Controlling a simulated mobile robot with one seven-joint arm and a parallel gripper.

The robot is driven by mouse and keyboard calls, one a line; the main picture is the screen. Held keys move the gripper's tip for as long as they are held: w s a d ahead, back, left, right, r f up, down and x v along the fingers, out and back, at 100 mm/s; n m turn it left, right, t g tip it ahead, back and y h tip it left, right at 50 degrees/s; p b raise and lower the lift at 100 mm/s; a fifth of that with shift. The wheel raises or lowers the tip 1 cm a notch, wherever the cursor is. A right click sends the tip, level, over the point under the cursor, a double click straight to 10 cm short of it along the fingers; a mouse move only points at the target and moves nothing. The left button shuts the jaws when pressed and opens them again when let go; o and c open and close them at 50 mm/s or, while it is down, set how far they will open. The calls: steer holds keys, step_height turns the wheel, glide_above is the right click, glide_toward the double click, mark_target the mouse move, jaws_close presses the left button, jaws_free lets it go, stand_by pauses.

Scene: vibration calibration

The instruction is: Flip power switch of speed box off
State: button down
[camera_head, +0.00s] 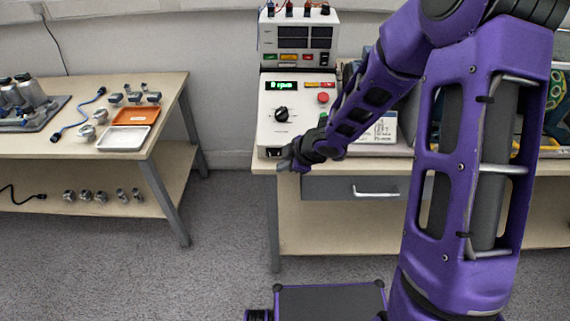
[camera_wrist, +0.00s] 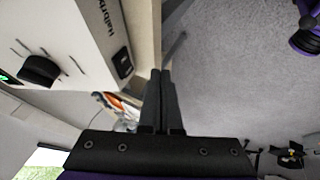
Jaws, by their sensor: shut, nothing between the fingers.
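The speed box (camera_head: 288,108) is a white box with a sloped face on the right bench. It has a lit green display (camera_head: 281,86), a black knob (camera_head: 282,114) and a red button (camera_head: 323,97). Its black power switch (camera_head: 273,152) is low at the front left corner; the wrist view also shows the black switch (camera_wrist: 123,63). I cannot tell which way the rocker is tipped. My gripper (camera_head: 284,165) is shut and empty, close to the front lower edge of the box. In the wrist view its fingertips (camera_wrist: 161,74) are just beside the switch, apparently apart from it.
A grey-white unit with dark displays (camera_head: 299,37) stands behind the box. The right bench has a drawer (camera_head: 355,188) under its top. The left table (camera_head: 87,145) holds an orange tray (camera_head: 136,116), a white tray (camera_head: 123,138) and metal parts. Open carpet lies between the benches.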

steer(key=p+v, duration=0.4)
steer(key=v, duration=0.5)
steer(key=shift+w, duration=0.2)
